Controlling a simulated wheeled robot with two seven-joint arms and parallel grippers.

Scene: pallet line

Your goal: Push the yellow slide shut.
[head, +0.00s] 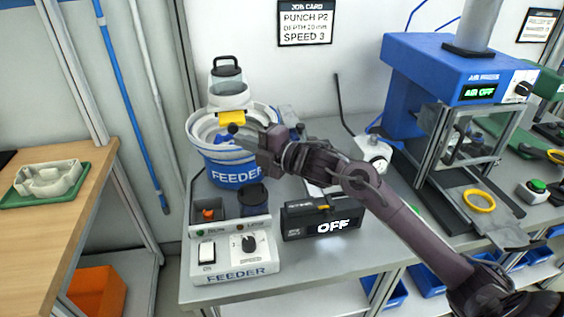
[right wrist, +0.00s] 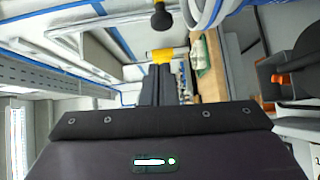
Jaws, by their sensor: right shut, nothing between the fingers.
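The yellow slide (head: 232,117) is a small yellow plate that sticks out at the foot of the clear hopper (head: 227,88) over the feeder bowl (head: 238,170). My right gripper (head: 237,132) is shut and empty, with its fingertips just below and in front of the slide. In the right wrist view a yellow piece, which looks like the slide (right wrist: 165,54), shows right at the tips of my shut fingers (right wrist: 160,69). I cannot tell whether they touch. My left gripper is not in view.
A feeder control box (head: 235,258) and a dark display box reading OFF (head: 322,218) stand in front of the bowl. A blue air press (head: 445,72) with a yellow ring (head: 478,200) stands right. A wooden table (head: 62,215) with a green tray (head: 72,196) is left.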

